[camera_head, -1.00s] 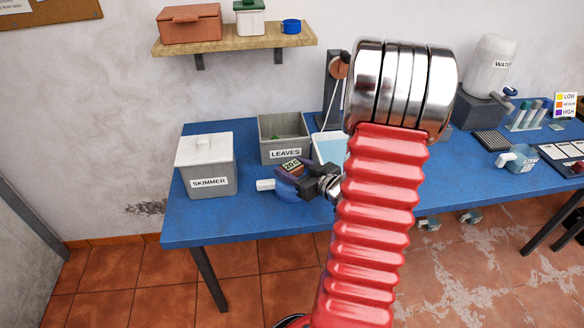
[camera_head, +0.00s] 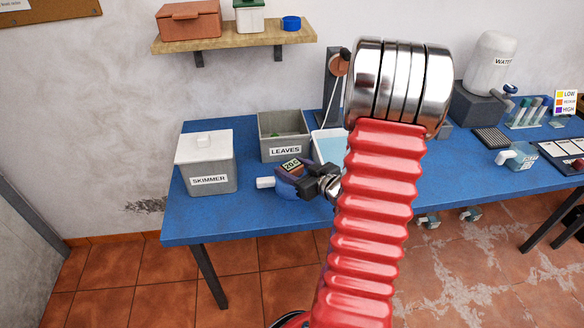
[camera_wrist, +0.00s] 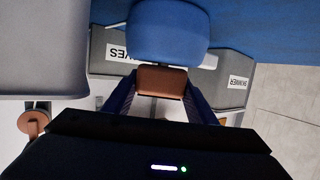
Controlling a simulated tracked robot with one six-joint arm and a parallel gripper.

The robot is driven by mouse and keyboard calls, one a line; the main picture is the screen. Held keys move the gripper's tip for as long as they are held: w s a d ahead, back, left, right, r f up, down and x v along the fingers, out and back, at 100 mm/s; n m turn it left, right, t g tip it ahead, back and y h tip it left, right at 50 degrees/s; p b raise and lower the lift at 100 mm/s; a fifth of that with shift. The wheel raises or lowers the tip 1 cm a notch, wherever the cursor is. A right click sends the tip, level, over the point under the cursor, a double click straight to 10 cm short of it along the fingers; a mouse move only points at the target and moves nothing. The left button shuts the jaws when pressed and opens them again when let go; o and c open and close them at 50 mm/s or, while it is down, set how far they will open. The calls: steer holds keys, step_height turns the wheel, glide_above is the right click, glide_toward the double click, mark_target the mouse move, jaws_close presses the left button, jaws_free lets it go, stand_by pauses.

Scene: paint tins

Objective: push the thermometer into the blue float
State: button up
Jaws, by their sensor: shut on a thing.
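The thermometer (camera_head: 291,165), with a small display reading about 20.0, is at the front left of the blue table. In the wrist view a brown block (camera_wrist: 160,80), apparently part of it, sits between my fingers. My gripper (camera_head: 316,181) is shut on the thermometer, coming from the right. The blue float (camera_head: 287,188) is against the thermometer in the head view; in the wrist view its rounded blue body (camera_wrist: 168,30) lies just beyond the brown block. A white stub (camera_head: 265,183) sticks out to the left. How deep the thermometer sits in the float is hidden.
The grey SKIMMER bin (camera_head: 207,168) stands to the left and the LEAVES bin (camera_head: 284,138) behind. A pale blue tray (camera_head: 328,146) is partly hidden by my red arm. The blue table (camera_head: 240,222) is clear in front of the SKIMMER bin.

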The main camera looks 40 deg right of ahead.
steer(key=shift+f, duration=0.15)
steer(key=o, duration=1)
steer(key=shift+c, duration=0.2)
steer(key=shift+s, duration=0.1)
steer(key=d+v, duration=0.1)
steer(key=v, duration=1.2)
steer(key=shift+s+a, duration=0.3)
steer(key=shift+a, duration=0.15)
steer(key=shift+w, duration=0.15)
